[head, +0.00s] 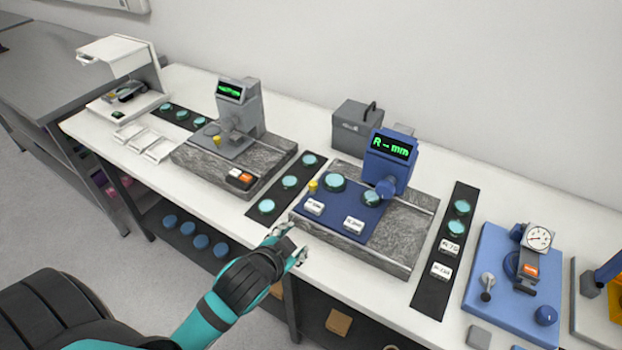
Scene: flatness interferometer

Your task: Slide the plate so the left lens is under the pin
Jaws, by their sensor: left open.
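The blue plate (334,223) lies on a speckled granite base (386,258) at the centre of the bench. It carries a left lens (334,181), a right lens (371,198), a yellow knob (313,186) at its left side and two white labels. The blue gauge head (391,148) with a green display stands behind it. Its lower part is at the right lens, and the left lens is to the left of it. The pin tip is too small to make out. My left gripper (291,244) is open and empty at the bench's front edge, in front of the plate and apart from it.
A grey gauge (240,105) on another granite base stands to the left. Dark mats (286,190) with lenses lie on both sides of the centre base. A grey box (357,128) stands behind; a blue dial-gauge stand (513,280) is at the right.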

